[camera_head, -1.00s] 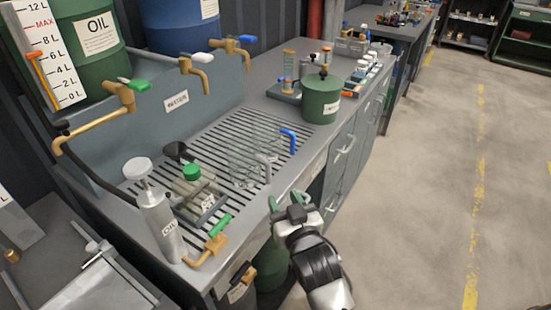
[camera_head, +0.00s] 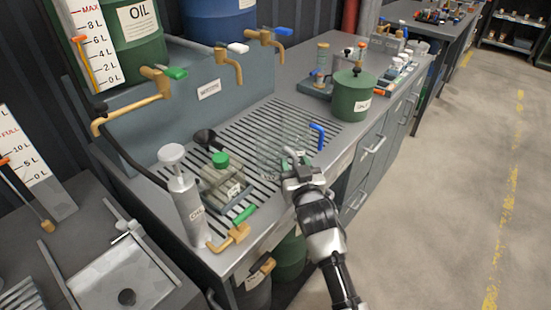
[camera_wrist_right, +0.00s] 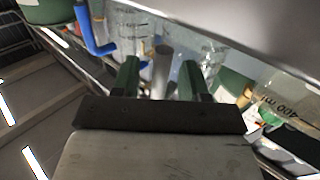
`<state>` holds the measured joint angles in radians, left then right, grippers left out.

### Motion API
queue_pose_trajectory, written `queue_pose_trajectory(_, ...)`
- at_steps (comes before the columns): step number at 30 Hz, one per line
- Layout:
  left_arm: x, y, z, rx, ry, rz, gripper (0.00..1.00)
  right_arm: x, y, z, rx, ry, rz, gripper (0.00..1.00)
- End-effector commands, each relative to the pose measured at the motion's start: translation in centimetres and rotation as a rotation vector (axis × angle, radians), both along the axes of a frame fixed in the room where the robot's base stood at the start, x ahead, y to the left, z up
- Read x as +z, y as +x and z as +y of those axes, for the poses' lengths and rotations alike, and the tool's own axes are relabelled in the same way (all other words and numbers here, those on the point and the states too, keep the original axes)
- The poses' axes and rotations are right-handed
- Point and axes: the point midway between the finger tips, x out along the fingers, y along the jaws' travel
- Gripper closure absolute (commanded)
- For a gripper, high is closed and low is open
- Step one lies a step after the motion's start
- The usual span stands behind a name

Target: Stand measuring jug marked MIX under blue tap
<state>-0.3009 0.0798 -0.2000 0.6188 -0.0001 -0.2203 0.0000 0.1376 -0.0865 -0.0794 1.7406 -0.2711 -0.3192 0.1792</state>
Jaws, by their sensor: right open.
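Two clear measuring jugs stand close together on the slatted drain grid (camera_head: 238,140); I cannot read MIX on either. One jug has a blue handle (camera_head: 318,136), which also shows in the wrist view (camera_wrist_right: 95,30). The nearer jug (camera_head: 270,158) has a grey handle (camera_wrist_right: 162,70). My right gripper (camera_head: 296,165) is open at the nearer jug, its green fingertips (camera_wrist_right: 158,78) on either side of the grey handle, not visibly closed on it. The blue tap (camera_head: 270,40) is on the back panel, behind the jugs. My left gripper is out of view.
A white-handled tap (camera_head: 228,60) and a green-handled tap (camera_head: 150,90) share the back panel. A green-capped clear container (camera_head: 222,180), a black funnel and a grey OIL pump can (camera_head: 185,205) stand left of the jugs. A green canister (camera_head: 353,97) is to the right.

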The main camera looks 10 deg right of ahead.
Motion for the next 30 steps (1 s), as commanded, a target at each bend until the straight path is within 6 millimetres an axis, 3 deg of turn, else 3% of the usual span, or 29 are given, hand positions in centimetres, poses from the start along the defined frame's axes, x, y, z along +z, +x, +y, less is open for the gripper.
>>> queue_pose_trajectory(2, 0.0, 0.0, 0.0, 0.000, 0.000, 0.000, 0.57, 0.0, 0.0, 0.0, 0.000, 0.000, 0.000, 0.56)
queue_pose_trajectory(11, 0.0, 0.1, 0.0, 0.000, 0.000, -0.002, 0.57, 0.0, -0.1, 0.0, 0.000, 0.000, 0.000, 1.00)
queue_pose_trajectory(23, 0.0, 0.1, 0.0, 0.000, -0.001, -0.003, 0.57, 0.2, 0.0, 0.0, 0.000, 0.001, -0.003, 1.00)
queue_pose_trajectory(30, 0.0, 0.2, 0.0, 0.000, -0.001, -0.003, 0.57, 2.6, 0.0, 0.0, 0.000, 0.001, -0.006, 1.00)
